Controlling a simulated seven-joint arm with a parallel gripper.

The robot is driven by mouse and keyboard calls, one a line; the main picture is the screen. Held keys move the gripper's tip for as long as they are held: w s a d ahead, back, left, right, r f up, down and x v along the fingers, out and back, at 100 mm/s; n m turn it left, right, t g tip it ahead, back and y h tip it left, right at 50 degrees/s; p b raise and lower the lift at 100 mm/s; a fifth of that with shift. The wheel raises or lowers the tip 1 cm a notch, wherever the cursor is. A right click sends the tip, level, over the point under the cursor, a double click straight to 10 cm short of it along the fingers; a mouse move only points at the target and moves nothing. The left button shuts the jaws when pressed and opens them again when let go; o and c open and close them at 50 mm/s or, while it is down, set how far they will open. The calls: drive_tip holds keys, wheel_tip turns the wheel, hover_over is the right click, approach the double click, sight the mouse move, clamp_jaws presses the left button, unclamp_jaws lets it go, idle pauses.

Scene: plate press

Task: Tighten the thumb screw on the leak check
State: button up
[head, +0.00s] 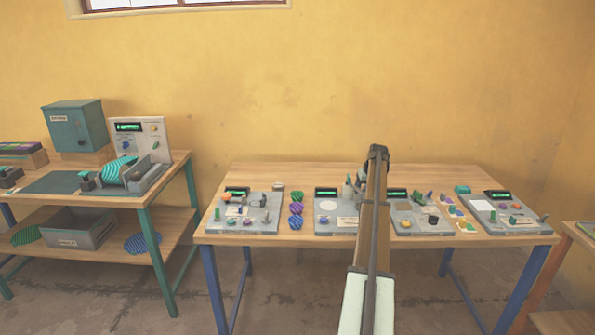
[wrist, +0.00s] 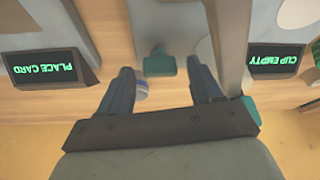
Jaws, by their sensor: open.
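My gripper (wrist: 165,88) is open, with its two dark blue-grey fingers apart and nothing gripped between them. It hangs over the wooden table in the wrist view. In the head view my arm hides most of it. I cannot tell which station is the leak check, and no thumb screw can be made out for certain. Several grey stations with green displays stand on the table, among them a left one (head: 262,221), one with a white disc (head: 324,227) and one at the right (head: 497,228).
In the wrist view, a "PLACE CARD" display (wrist: 52,67) and a "CUP EMPTY" display (wrist: 276,61) flank the fingers. Striped pieces (head: 296,209) lie between stations. A second bench (head: 180,160) stands left, with a gap between benches.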

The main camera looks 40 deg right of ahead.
drive_tip(key=n+y, duration=0.1)
drive_tip(key=n, duration=0.2)
drive_tip(key=shift+d+n+t, duration=0.15)
drive_tip(key=shift+n+t, duration=0.25)
drive_tip(key=n+y, duration=0.2)
drive_tip(key=n, duration=0.2)
drive_tip(key=shift+d, duration=0.1)
drive_tip(key=n, duration=0.2)
drive_tip(key=n+y, duration=0.1)
drive_tip(key=n, duration=0.1)
drive_tip(key=shift+d+y, duration=0.15)
drive_tip(key=shift+y, duration=0.15)
drive_tip(key=n+g+y, duration=0.1)
drive_tip(key=n, duration=0.2)
drive_tip(key=shift+w+n, duration=0.1)
drive_tip(key=shift+n, duration=0.3)
drive_tip(key=v, duration=1.4)
drive_tip(key=w+a+f+g+h, duration=0.1)
drive_tip(key=w+a+f, duration=0.1)
drive_tip(key=w+a, duration=1.1)
drive_tip(key=w+a+f+m+g+h, duration=0.1)
drive_tip(key=w+a+f+h, duration=0.1)
drive_tip(key=w+a, duration=1.1)
drive_tip(key=shift+w+f, duration=0.3)
drive_tip(key=shift+f, duration=0.1)
